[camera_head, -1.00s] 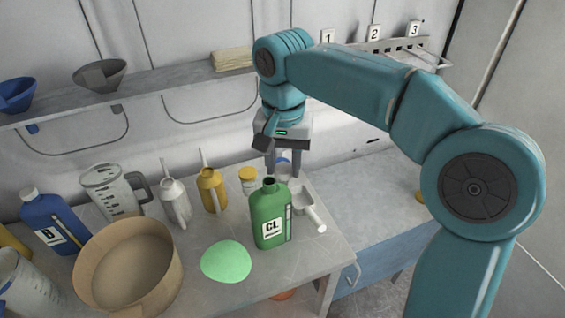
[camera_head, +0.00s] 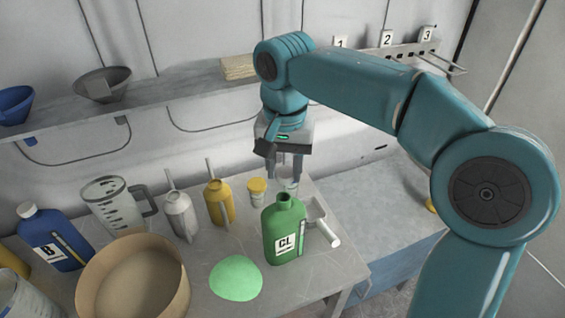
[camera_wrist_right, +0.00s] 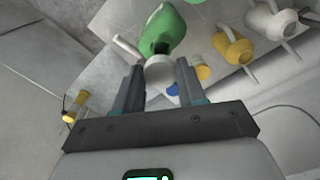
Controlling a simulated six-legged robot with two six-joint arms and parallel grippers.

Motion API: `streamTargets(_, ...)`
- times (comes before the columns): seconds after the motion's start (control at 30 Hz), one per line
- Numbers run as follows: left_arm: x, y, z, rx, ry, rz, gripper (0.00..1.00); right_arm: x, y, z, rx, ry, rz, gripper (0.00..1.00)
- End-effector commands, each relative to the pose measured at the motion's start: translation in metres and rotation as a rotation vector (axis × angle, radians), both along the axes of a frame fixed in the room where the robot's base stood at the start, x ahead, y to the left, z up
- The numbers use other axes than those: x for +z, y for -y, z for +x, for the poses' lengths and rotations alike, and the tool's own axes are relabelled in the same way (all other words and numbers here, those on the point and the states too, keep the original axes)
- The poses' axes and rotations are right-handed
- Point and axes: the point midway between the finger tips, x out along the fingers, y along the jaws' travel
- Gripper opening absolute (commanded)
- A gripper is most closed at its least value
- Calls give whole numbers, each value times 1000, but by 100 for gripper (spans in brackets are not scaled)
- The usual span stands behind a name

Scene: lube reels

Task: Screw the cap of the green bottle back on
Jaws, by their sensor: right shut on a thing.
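The green bottle (camera_head: 281,236), labelled CL, stands upright on the bench with its dark mouth open. Its neck also shows in the wrist view, at the end of the green body (camera_wrist_right: 163,30). My right gripper (camera_head: 287,178) points down just above and behind the bottle mouth. It is shut on a round white cap (camera_wrist_right: 159,70), which sits between the fingertips in the wrist view. The cap appears apart from the neck; the exact gap is hard to judge. My left gripper is not in view.
A yellow-lidded jar (camera_head: 257,191), yellow can (camera_head: 219,203) and grey can (camera_head: 180,214) stand left of the gripper. A white-handled scoop (camera_head: 321,225) lies right of the bottle. A green puddle (camera_head: 236,281) and round tan container (camera_head: 134,280) are in front.

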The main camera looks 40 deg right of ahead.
Motion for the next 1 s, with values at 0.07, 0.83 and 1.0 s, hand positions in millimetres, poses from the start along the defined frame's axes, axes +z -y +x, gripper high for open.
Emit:
streamTargets(0.07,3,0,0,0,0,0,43,1,0,-1,-1,-1,0,12)
streamTargets(0.83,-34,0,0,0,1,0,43,-49,0,2,-1,-3,0,12)
streamTargets(1.0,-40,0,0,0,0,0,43,-57,0,2,-1,-1,0,12)
